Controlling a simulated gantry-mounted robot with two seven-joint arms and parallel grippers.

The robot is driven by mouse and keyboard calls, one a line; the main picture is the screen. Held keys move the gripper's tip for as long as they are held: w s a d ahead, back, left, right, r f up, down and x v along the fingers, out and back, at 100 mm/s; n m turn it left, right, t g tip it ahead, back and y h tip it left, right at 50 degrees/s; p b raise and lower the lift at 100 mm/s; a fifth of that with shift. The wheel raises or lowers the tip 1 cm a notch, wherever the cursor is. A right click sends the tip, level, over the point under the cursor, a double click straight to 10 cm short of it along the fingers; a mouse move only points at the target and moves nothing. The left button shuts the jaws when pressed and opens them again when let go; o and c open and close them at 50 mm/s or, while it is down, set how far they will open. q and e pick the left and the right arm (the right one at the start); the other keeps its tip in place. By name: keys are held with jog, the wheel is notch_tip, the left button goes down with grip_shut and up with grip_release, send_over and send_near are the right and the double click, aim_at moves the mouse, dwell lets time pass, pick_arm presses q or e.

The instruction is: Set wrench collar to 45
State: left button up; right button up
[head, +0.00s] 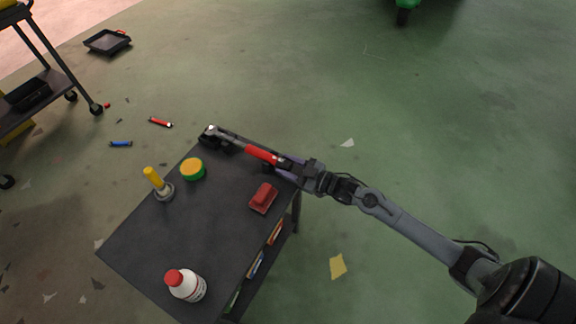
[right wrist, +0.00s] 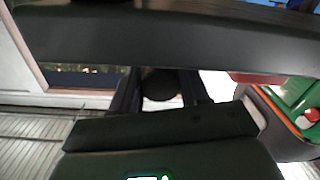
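A torque wrench (head: 262,154) with a red grip and a grey metal shaft lies along the far edge of the dark table. Its head end rests by a dark block (head: 212,137) at the table's far left corner. My right gripper (head: 287,164) is at the handle end of the wrench, its fingers pointing along the handle. In the right wrist view, its two dark fingers (right wrist: 160,92) stand on either side of a dark round end (right wrist: 159,84). I cannot tell whether they press on it. The collar's scale is too small to read. My left gripper is not in view.
A cart (head: 62,72) stands at left. The floor at right is largely clear.

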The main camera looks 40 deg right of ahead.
jog(key=c, duration=0.6)
jog(key=shift+r+n+p, duration=0.2)
jog(key=shift+n+p, duration=1.05)
jog(key=shift+n, duration=0.05)
jog(key=n+p, duration=0.1)
jog(key=n, duration=0.1)
jog(key=shift+n+p, duration=0.3)
jog(key=shift+p, duration=0.1)
jog(key=n+p, duration=0.2)
jog(key=n, duration=0.2)
jog(key=shift+a+f, duration=0.1)
jog(key=shift+n+p, duration=0.4)
jog(key=shift+n, duration=0.6)
jog(key=shift+f, duration=0.1)
jog(key=shift+n, duration=0.3)
